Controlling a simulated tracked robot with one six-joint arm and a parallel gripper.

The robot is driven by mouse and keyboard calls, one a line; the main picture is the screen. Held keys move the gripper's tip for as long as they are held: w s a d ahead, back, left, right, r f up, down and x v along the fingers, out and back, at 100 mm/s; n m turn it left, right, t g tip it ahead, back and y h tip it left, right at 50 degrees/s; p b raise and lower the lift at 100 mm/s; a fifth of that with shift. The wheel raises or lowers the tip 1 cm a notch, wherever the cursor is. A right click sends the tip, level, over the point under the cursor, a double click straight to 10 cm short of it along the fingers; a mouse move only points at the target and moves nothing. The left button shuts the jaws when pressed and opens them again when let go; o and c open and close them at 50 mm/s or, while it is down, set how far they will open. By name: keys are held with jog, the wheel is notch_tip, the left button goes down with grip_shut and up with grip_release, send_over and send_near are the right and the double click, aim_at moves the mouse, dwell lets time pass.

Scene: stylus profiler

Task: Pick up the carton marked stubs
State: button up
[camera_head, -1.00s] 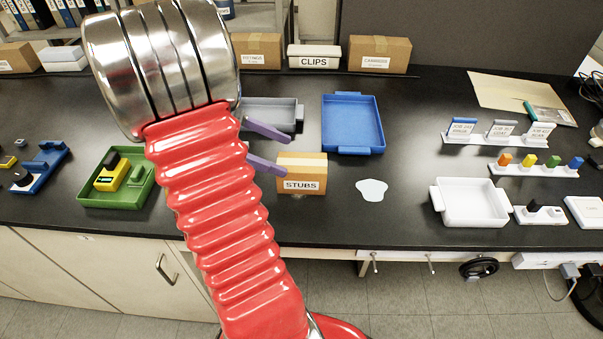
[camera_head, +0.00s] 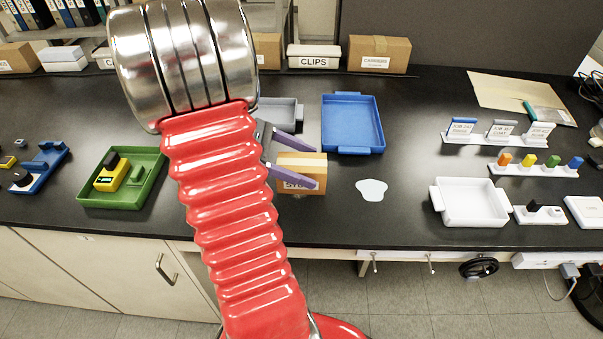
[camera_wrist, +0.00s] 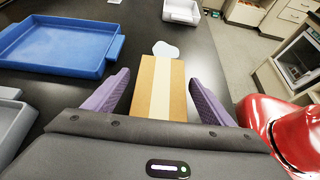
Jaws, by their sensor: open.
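The carton marked stubs (camera_head: 310,162) is a small brown box with pale tape, standing on the black bench near its front edge. Its white label is partly covered by a finger in the head view. My gripper (camera_head: 302,163) is open, with purple fingers on either side of the carton. In the wrist view the carton (camera_wrist: 161,88) lies between and a little beyond the fingertips of my gripper (camera_wrist: 160,82), with a gap visible on both sides.
A blue tray (camera_head: 382,147) and a grey tray (camera_head: 299,116) lie behind the carton. A pale puddle (camera_head: 371,190) is to its right. A green tray (camera_head: 88,195) is on the left, a white tray (camera_head: 439,200) on the right. Boxes, including one marked clips (camera_head: 314,50), line the back.

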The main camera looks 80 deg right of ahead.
aim_at(316, 169)
jog(key=x, duration=0.3)
jog(key=shift+s+f, duration=0.1)
jog(key=shift+s, duration=0.15)
jog(key=c, duration=1.2)
